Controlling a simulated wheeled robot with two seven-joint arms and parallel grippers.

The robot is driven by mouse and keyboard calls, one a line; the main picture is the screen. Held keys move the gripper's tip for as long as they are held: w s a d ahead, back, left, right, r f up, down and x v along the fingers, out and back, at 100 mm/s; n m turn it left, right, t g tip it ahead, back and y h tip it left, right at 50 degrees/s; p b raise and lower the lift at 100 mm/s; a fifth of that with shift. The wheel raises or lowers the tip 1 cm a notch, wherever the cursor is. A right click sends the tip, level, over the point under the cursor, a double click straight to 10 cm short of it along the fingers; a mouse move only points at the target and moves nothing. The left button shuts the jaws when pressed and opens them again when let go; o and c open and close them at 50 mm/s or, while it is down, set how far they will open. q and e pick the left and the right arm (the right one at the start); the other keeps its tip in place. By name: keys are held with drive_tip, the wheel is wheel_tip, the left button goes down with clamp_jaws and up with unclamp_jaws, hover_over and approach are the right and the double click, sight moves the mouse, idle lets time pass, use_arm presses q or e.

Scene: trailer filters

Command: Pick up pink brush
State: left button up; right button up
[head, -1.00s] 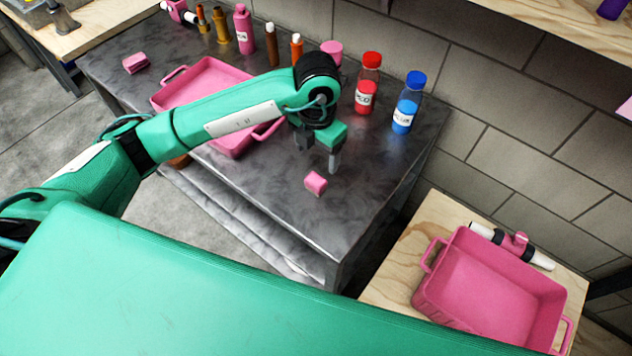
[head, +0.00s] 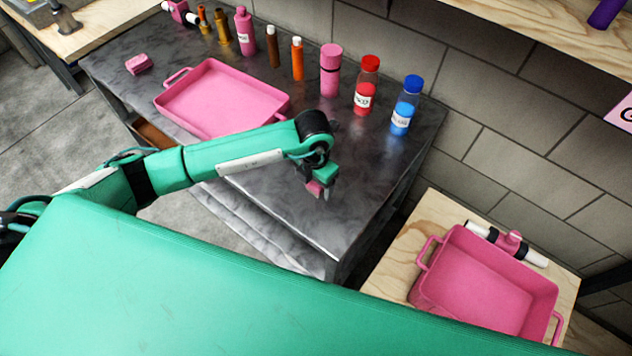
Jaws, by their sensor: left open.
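A small pink block-like piece (head: 314,189), which may be the pink brush, lies on the dark metal table (head: 350,205) near its front right. My left gripper (head: 319,184) is down over this piece with its jaws open, one finger showing to its right. The gripper hides part of the piece, and I cannot tell whether the fingers touch it. Another pink block (head: 138,64) lies at the far left of the table. No bristles show clearly on either one. My right gripper is out of view.
A pink tray (head: 222,92) lies on the table behind my left arm. Bottles stand along the back, including a pink one (head: 330,70), a red-capped one (head: 367,85) and a blue-capped one (head: 406,105). Another pink tray (head: 487,283) sits on a wooden stand at right.

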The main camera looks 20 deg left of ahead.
use_arm(q)
drive_tip(key=c, duration=1.1)
drive_tip(key=shift+r, duration=0.1)
